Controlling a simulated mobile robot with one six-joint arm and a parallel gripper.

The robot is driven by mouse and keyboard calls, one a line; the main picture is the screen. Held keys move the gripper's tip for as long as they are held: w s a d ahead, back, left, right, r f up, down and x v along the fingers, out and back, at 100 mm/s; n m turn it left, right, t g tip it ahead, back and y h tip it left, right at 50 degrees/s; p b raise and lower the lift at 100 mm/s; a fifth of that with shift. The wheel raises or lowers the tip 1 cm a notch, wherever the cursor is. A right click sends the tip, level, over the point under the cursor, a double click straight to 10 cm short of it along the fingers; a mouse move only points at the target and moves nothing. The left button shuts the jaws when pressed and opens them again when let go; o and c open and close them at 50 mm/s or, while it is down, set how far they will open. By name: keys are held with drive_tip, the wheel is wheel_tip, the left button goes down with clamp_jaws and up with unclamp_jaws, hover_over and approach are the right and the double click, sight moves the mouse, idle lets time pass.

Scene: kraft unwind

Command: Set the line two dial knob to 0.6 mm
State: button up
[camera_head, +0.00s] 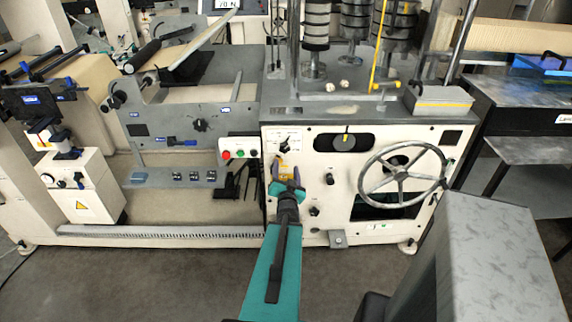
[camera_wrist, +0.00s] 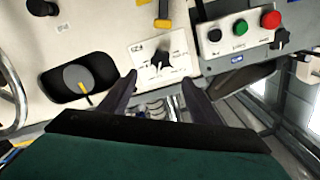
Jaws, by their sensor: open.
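A black dial knob (camera_head: 285,145) sits on a white scale plate on the cream machine front. In the wrist view the dial knob (camera_wrist: 160,61) lies just beyond the fingertips, roughly centred between them; its scale marks are too small to read. My gripper (camera_head: 286,168) is open and empty, below the dial in the head view. In the wrist view my gripper (camera_wrist: 160,86) shows both dark fingers spread apart, neither touching the knob. I cannot tell from any label which line this dial belongs to.
A grey knob with a yellow pointer (camera_head: 345,142) is in a dark slot to the right. A large handwheel (camera_head: 388,176) stands out further right. Another black knob (camera_head: 200,125) is on the grey panel left.

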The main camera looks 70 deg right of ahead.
drive_tip(key=shift+p+v, duration=1.25)
drive_tip(key=shift+p, duration=0.25)
